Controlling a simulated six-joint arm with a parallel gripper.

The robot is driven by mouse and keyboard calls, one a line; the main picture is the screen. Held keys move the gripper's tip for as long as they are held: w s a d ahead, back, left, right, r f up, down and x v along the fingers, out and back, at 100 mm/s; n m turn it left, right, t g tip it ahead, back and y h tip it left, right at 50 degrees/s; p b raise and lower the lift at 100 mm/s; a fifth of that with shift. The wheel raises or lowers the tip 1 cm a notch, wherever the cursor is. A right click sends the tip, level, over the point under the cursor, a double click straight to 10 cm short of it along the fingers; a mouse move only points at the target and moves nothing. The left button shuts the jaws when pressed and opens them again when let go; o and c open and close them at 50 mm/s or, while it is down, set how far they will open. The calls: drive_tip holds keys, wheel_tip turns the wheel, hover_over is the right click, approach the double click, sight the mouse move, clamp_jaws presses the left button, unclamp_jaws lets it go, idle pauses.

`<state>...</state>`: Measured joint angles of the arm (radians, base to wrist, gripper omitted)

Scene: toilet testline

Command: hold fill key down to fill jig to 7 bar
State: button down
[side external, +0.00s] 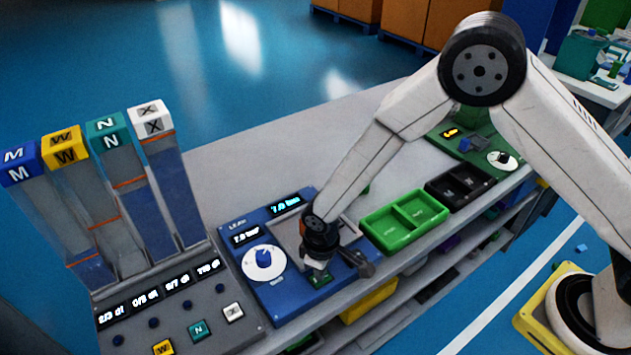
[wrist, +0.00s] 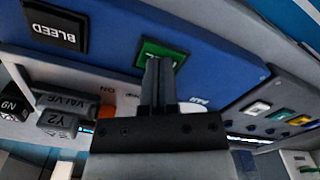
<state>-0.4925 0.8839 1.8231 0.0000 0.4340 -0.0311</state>
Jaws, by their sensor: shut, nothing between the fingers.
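The blue leak-test panel (side external: 262,288) lies on the bench in the side view. My gripper (side external: 319,277) points down at its front right part. In the wrist view my gripper (wrist: 158,62) is shut and empty, with its fingertips at the green fill key (wrist: 152,48). The fingers cover part of the key's label. They appear to touch it, but I cannot tell how far it is pressed. A lit display (side external: 286,204) on the panel shows a bar reading starting with 7, its decimal blurred. A second display (side external: 246,236) seems to read about 7 bar.
A black BLEED key (wrist: 55,38) sits beside the fill key. A dial (side external: 264,262) is on the panel's left. A green tray (side external: 403,222) and a black tray (side external: 460,187) stand to the right. A grey console (side external: 180,310) with tall lettered columns stands left.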

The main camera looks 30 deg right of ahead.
idle(0.6)
drive_tip(key=shift+r, duration=3.2)
drive_tip(key=shift+d+r, duration=0.35)
drive_tip(key=shift+d, duration=0.15)
drive_tip(key=s+d+r+m+t, duration=0.1)
drive_tip(key=s+d+r+m, duration=0.2)
drive_tip(key=d, duration=0.6)
drive_tip(key=s+d+r+m+t, duration=0.1)
drive_tip(key=s+d+r+m, duration=0.2)
drive_tip(key=s+d+r, duration=0.4)
drive_tip(key=shift+d+t, duration=0.3)
drive_tip(key=shift+d, duration=1.45)
